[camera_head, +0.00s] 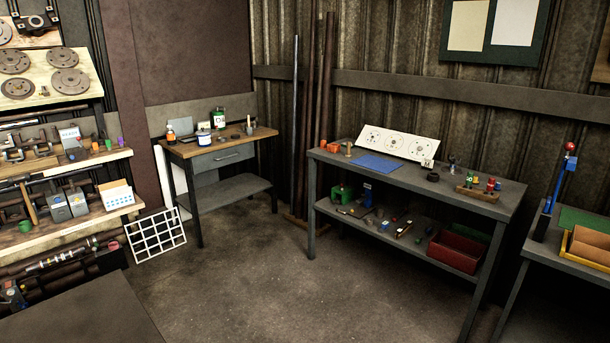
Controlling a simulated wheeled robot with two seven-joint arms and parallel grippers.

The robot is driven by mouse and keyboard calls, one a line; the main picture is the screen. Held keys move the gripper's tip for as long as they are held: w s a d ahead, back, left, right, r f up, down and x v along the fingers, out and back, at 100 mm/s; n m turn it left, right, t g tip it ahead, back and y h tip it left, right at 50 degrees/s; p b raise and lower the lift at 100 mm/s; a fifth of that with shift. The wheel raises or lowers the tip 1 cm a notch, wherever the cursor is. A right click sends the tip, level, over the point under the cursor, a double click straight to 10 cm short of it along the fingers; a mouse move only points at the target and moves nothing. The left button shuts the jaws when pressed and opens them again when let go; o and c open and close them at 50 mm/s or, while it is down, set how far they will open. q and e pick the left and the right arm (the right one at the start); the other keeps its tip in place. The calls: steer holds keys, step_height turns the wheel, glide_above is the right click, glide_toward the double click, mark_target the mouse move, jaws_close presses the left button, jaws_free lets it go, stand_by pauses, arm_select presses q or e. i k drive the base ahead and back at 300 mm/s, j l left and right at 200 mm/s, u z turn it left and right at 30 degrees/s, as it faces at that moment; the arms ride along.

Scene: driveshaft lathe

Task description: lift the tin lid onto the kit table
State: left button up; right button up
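Neither of my grippers is in view. A small white and blue tin (204,140) stands on a wood-topped workbench (255,136) at the back left, among other containers. I cannot tell from here whether its lid is on or lies apart. A long grey two-level table (330,158) at centre right carries a blue mat (378,166), a white board with round diagrams (397,143) and several small parts. It may be the kit table, but no label shows.
Open concrete floor (255,270) lies between the benches. A white wire grid (156,235) leans by the left shelves (90,158). Tall bars (328,100) stand at the back wall. A red bin (458,252) sits on the lower shelf. Another table (540,251) stands at right.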

mark_target(203, 131)
steer(key=i+l+z, duration=0.25)
steer(key=i, duration=0.55)
steer(key=i+l+z, duration=0.25)
steer(key=i, duration=0.55)
steer(key=i+j+u, duration=0.25)
steer(key=i+u, duration=0.15)
steer(key=i+j+u, duration=0.1)
steer(key=i+u, duration=0.25)
steer(key=i, duration=0.15)
steer(key=i+u, duration=0.4)
steer(key=i+l+u, duration=0.2)
steer(key=i+u, duration=0.35)
steer(key=i, duration=0.5)
steer(key=i+l+u, duration=0.1)
steer(key=i, duration=0.5)
steer(key=i+l+u, duration=0.15)
steer(key=i, duration=0.45)
